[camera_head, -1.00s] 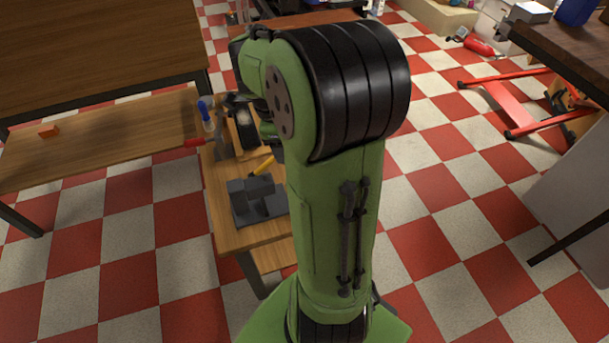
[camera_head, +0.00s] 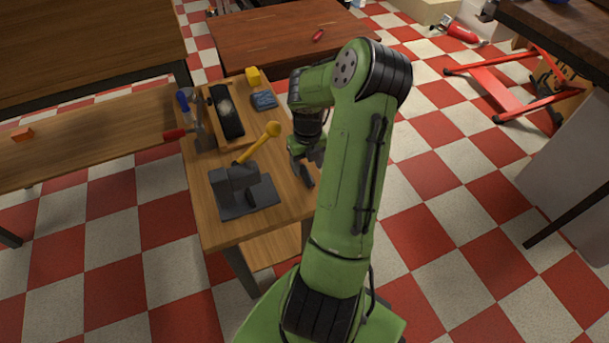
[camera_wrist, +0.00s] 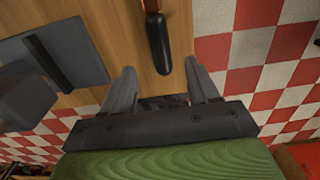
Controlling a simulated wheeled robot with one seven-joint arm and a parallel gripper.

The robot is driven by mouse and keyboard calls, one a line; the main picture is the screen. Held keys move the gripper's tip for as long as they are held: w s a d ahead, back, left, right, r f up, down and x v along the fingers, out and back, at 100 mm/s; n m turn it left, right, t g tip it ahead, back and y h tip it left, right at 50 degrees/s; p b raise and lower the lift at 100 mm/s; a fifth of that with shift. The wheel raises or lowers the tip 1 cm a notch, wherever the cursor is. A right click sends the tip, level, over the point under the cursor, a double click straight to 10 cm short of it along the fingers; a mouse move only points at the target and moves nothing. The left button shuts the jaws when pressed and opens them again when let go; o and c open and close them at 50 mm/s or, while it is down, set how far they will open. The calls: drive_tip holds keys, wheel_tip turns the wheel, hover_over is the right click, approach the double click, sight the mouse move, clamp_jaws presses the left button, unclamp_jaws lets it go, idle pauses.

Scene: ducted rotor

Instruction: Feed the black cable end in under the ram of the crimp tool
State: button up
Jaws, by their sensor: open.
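The dark grey crimp tool (camera_head: 236,188) stands on a small wooden table, its yellow handle (camera_head: 261,143) slanting up to the right. Its base plate (camera_wrist: 75,50) fills the left of the wrist view. A black rounded piece (camera_wrist: 160,48) with a reddish-orange part at its upper end lies on or over the wood, to the right of the plate. It looks like the black cable end. My gripper (camera_head: 304,172) is at the table's right edge, right of the tool. In the wrist view my gripper (camera_wrist: 158,77) is open, the black piece's near end between its fingertips.
A wooden tray with a black pad (camera_head: 226,110) lies behind the tool. Blue-handled and red-handled tools (camera_head: 186,115) stand at the table's left edge.

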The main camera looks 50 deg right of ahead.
sight(308, 175)
wheel_tip(308, 175, down, 4)
drive_tip(key=shift+d+f+b, duration=0.15)
drive_tip(key=shift+f+b, duration=0.1)
drive_tip(key=shift+b, duration=0.55)
drive_tip(key=shift+r, duration=0.15)
clamp_jaws()
drive_tip(key=shift+r, duration=0.15)
